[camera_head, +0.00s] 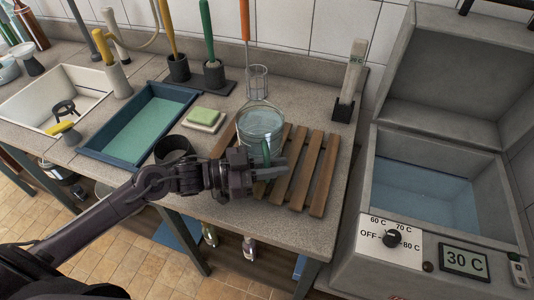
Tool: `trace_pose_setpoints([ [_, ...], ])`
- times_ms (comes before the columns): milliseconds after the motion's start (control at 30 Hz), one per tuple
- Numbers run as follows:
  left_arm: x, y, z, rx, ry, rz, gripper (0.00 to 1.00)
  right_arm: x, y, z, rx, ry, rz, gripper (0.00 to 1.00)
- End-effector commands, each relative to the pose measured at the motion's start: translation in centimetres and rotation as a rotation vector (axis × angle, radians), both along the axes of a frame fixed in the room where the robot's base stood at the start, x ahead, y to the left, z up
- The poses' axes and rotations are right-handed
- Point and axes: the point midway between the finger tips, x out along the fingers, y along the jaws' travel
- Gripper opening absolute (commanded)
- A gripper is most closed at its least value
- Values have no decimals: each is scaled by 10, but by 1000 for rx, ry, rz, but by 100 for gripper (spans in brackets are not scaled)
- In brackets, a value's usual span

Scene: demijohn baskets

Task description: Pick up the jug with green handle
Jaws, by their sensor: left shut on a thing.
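A clear round jug (261,122) stands upright on the left part of a slatted wooden rack (300,178) on the counter. Its green handle (265,149) faces me, and its lower part is hidden by my gripper. My left gripper (268,167) reaches in from the left and is shut on the green handle at the jug's front. The finger contact is small and partly hidden. My right gripper is not in view.
A blue tray (187,97) and a dark round pot (173,148) are left of the jug. A sponge (204,117) lies behind the pot. A water bath (450,240) with an open lid stands right.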

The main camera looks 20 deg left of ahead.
Motion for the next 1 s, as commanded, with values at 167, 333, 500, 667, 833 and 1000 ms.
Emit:
trace_pose_setpoints([
  [167, 1, 0, 5, -2, -9, 1, 0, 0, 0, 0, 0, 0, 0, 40],
  [333, 1, 0, 9, -2, -10, 2, 0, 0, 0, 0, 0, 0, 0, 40],
  [500, 1, 0, 19, -3, -13, 1, 0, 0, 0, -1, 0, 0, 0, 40],
  [667, 1, 0, 32, -3, -15, 1, 0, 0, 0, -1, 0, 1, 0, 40],
  [833, 1, 0, 50, -2, -16, 1, 0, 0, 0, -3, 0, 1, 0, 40],
  [1000, 1, 1, 69, -1, -15, 1, 0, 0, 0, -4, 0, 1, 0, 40],
])
